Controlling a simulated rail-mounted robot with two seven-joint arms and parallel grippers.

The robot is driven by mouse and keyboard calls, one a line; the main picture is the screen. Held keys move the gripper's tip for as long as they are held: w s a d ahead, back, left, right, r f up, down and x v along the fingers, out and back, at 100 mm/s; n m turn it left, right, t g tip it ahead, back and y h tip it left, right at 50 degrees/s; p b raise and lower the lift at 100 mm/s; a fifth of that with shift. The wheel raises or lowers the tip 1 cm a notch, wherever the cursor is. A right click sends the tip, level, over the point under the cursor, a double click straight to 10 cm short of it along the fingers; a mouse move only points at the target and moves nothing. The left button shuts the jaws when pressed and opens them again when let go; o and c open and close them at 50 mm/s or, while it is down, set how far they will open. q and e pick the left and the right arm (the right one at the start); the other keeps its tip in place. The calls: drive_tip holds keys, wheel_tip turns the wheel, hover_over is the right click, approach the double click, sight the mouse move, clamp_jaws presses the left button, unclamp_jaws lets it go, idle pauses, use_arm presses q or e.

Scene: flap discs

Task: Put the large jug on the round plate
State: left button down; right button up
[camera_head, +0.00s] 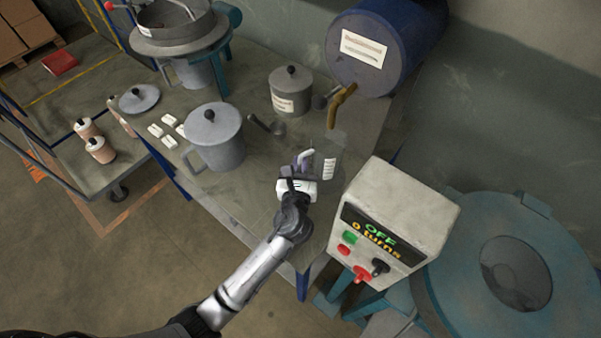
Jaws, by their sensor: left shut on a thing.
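A clear jug (331,158) with white markings stands under the brown tap at the right part of the table. My left gripper (301,170) reaches in from below and is shut at the jug's pale purple handle, on its left side. A large grey lidded jug (222,140) with a handle on its left stands upright left of the gripper, apart from it. A round grey disc (139,98) with a dark knob lies at the far left of the table; I cannot tell whether it is a plate or a lid. My right gripper is out of view.
A blue drum (378,45) with the tap (339,106) lies behind the clear jug. A control box (395,215) reading OFF, 0 turns stands close to the gripper's right. A grey pot (290,92), a ladle (266,125) and several white blocks (168,141) occupy the table (262,205).

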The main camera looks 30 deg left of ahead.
use_arm(q)
drive_tip(key=shift+f+b, duration=0.45)
drive_tip(key=shift+f, duration=1.15)
drive_tip(key=shift+f, duration=0.1)
drive_tip(key=c, duration=1.2)
unclamp_jaws()
drive_tip(key=shift+s, duration=0.2)
drive_tip(key=p+v, duration=0.1)
drive_tip(key=v, duration=1)
drive_tip(key=shift+s+d, duration=0.1)
drive_tip(key=shift+s, duration=0.2)
